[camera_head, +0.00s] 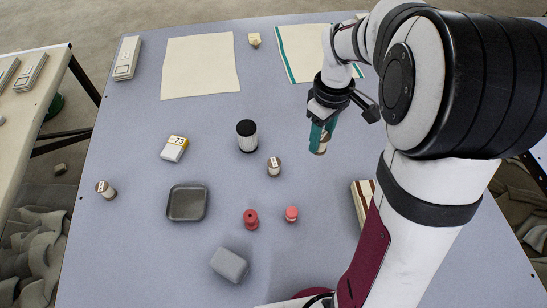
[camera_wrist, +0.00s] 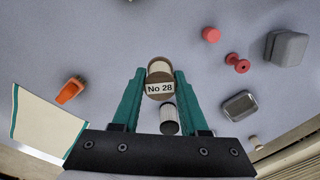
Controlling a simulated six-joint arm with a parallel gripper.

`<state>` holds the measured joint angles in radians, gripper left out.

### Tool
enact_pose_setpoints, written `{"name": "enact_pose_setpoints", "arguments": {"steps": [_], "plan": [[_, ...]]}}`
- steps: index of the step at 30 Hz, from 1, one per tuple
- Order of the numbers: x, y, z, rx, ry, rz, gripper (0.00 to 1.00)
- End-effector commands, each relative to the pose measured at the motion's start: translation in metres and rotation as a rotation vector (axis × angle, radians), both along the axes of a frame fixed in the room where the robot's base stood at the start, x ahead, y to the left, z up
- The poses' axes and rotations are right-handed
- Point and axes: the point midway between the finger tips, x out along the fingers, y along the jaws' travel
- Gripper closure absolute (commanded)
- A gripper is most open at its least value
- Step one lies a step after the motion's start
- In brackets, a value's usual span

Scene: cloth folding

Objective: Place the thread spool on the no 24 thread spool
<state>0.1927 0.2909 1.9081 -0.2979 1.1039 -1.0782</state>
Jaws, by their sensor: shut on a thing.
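My gripper (camera_head: 322,118) is raised over the right part of the table, its teal fingers shut on a thread spool (camera_head: 320,149). In the wrist view the held spool (camera_wrist: 160,86) sits between the fingertips, with "No 28" on its label. A brown-and-white spool (camera_head: 274,166) stands upright on the table, left of and nearer than my gripper. Another labelled spool (camera_head: 106,190) stands near the left edge and seems to show in the wrist view (camera_wrist: 255,142). Labels on both standing spools are too small to read, so I cannot tell which is no 24.
A black-topped white cylinder (camera_head: 247,136) and a yellow-white box (camera_head: 174,148) stand behind a grey tray (camera_head: 187,203). Two red objects (camera_head: 251,219) (camera_head: 291,214) and a grey block (camera_head: 229,265) lie in front. Cloths (camera_head: 199,66) lie at the back. My arm hides the right side.

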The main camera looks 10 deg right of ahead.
Motion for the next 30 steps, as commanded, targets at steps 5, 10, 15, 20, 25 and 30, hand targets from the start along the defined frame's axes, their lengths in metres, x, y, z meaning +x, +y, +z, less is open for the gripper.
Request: {"name": "enact_pose_setpoints", "arguments": {"steps": [5, 10, 15, 20, 25, 30], "plan": [[0.024, 0.049, -0.033, 0.000, 0.004, 0.009, 1.00], [0.044, 0.085, -0.057, -0.001, 0.001, 0.006, 1.00], [0.048, 0.095, -0.079, -0.001, 0.004, 0.003, 1.00], [0.048, 0.094, -0.103, -0.001, 0.000, 0.002, 1.00], [0.049, 0.094, -0.103, -0.001, -0.002, 0.002, 1.00], [0.049, 0.094, -0.107, -0.002, -0.001, 0.002, 1.00]]}}
